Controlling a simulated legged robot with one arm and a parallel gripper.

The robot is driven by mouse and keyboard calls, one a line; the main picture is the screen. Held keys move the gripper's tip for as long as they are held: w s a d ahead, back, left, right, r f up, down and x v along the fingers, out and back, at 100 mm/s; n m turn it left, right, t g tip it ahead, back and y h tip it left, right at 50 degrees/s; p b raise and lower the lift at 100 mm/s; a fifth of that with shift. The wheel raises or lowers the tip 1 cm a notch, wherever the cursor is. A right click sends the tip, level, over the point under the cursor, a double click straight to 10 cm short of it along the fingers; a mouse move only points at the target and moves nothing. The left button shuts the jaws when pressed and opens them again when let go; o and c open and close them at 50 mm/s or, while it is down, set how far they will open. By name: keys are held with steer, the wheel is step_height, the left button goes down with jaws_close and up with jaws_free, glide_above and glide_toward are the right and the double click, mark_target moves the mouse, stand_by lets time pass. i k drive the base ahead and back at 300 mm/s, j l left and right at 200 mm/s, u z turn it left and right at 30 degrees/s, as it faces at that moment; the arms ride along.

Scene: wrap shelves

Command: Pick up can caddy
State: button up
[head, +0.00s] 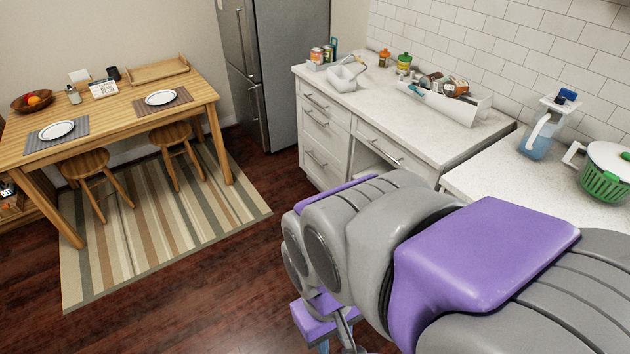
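On the white counter (436,137) stand several holders, and I cannot tell for sure which is the can caddy. A small holder with cans (317,60) is at the far left end. A white handled container (343,80) is just in front of it. A long white bin (470,112) with jars or cans and packets lies along the wall. My gripper (338,345) is low at the bottom edge, over the floor and apart from the counter. It is partly cut off and partly hidden by my arm, so its fingers are unclear.
A wooden table (120,98) with plates and two stools stands at the left on a striped rug (165,235). A grey fridge (272,65) is behind. A blue jug (540,135) and a green-white colander (605,172) are at the right. Bare floor lies between rug and cabinets.

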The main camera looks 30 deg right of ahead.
mark_target(339, 76)
steer(key=z, duration=1.2)
